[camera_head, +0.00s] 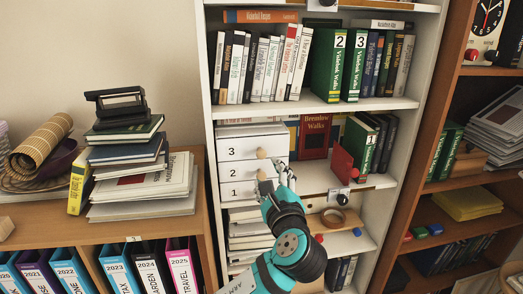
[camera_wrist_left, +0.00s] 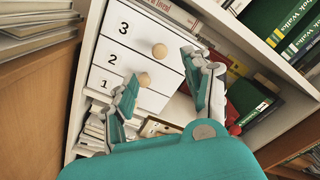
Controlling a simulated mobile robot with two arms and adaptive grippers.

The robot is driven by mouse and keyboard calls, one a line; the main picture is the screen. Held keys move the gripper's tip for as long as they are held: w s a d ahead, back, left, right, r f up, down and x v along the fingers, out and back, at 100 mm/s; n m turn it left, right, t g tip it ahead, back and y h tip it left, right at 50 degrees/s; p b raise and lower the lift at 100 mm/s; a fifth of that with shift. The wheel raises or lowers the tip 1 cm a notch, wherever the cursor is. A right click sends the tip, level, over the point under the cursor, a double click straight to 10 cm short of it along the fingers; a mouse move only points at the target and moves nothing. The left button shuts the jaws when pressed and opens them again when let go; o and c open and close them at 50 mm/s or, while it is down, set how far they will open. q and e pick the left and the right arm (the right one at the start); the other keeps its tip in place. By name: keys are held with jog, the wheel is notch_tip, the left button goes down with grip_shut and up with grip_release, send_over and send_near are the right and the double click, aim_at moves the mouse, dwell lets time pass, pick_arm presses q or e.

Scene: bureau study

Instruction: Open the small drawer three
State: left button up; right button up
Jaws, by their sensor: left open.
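A small white drawer unit (camera_head: 240,165) stands on a shelf of the white bookcase, its drawers numbered 3, 2 and 1 from top to bottom. Drawer three (camera_head: 245,146) is the top one and looks shut; it also shows in the left wrist view (camera_wrist_left: 132,38). Its round wooden knob (camera_wrist_left: 159,50) lies ahead of my left gripper (camera_wrist_left: 162,67). The gripper is open and empty, in front of the right side of the unit. The drawer two knob (camera_wrist_left: 144,79) shows by the left fingertip; contact cannot be told. The drawer one knob is hidden. My right gripper is not in view.
Books (camera_head: 263,67) fill the shelf above. A red book (camera_head: 342,162) and green binders (camera_head: 358,142) stand right of the unit. A low cabinet with stacked books (camera_head: 140,180) stands at left.

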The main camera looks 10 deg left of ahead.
aim_at(262, 156)
pick_arm(q)
jog(key=p+x, duration=0.2)
jog(key=x, duration=0.8)
jog(key=shift+w, duration=0.15)
jog(key=shift+w+a+f+p, duration=0.1)
jog(key=shift+w+a+p, duration=0.2)
jog(key=shift+w, duration=0.35)
grip_shut()
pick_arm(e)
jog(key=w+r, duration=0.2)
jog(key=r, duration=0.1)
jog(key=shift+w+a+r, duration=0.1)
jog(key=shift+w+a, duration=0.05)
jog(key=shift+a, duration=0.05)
